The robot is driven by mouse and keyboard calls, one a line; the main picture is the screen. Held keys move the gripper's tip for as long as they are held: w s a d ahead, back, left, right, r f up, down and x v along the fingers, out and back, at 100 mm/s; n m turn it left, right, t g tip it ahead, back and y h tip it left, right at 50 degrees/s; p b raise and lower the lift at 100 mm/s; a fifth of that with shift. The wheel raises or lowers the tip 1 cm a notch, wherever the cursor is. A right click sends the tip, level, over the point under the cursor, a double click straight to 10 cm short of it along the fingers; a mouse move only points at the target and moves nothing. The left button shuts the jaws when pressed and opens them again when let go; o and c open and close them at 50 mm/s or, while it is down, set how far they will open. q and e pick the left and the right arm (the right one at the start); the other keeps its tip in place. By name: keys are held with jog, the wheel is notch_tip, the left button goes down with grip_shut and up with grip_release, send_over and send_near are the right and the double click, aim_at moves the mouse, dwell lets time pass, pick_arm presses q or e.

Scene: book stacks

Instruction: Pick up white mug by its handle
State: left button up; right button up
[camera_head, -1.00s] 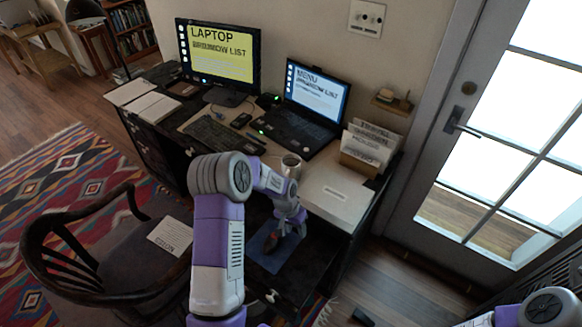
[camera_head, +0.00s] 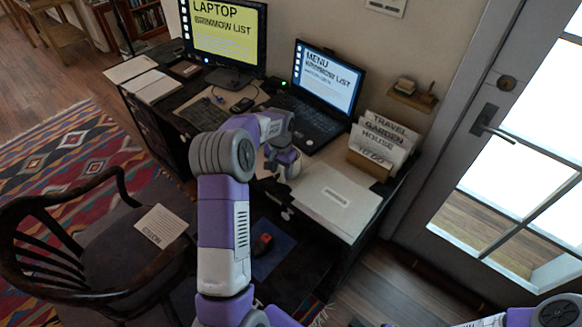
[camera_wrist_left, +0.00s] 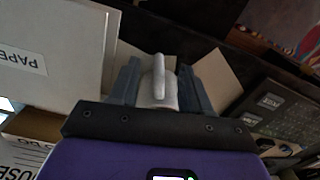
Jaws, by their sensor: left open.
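The white mug (camera_wrist_left: 155,97) sits near the desk's front edge. In the wrist view its pale handle (camera_wrist_left: 159,70) points up the picture between the two fingers of my left gripper (camera_wrist_left: 160,84). The gripper is open, with one dark finger on either side of the handle; I cannot tell whether either touches it. In the head view my left gripper (camera_head: 281,160) reaches down over the desk, and only a pale part of the mug (camera_head: 294,169) shows beside it. My right gripper is out of view.
A laptop (camera_head: 318,95) and a keyboard (camera_head: 204,115) lie behind the mug. A white folder (camera_head: 322,196) lies to its right, beside a file box (camera_head: 371,165). Below the desk front is a blue mat (camera_head: 275,258) with a red object. A chair (camera_head: 100,255) stands at left.

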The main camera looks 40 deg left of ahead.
pick_arm(q)
jog(key=f, duration=0.2)
jog(key=f+b, duration=0.1)
jog(key=f, duration=0.3)
jog(key=shift+w+a+f, duration=0.1)
jog(key=shift+w+f, duration=0.05)
jog(key=shift+w, duration=0.25)
grip_shut()
